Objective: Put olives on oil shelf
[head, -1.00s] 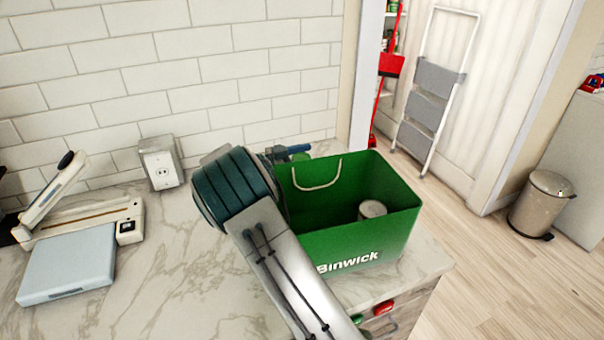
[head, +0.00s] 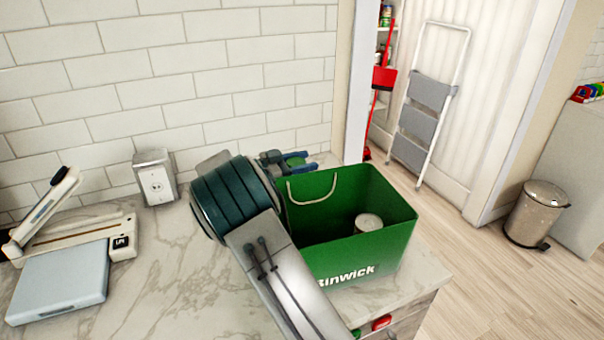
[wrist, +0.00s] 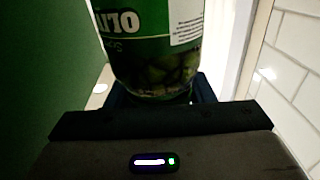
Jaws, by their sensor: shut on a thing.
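My gripper (wrist: 165,97) is shut on the jar. In the head view my gripper (head: 290,160) shows behind the bag's far left corner, with a bit of green between its fingers; my arm hides most of that spot. The oil shelf cannot be made out. Shelves with bottles (head: 386,18) show through the doorway at the top, too small to identify.
A green Binwick bag (head: 395,235) stands on the marble counter (head: 130,270) and holds a can (head: 368,222). A paper trimmer (head: 75,240) is at left. Beyond the counter are a stepladder (head: 428,95), a red broom (head: 383,80), a bin (head: 535,215) and open wooden floor.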

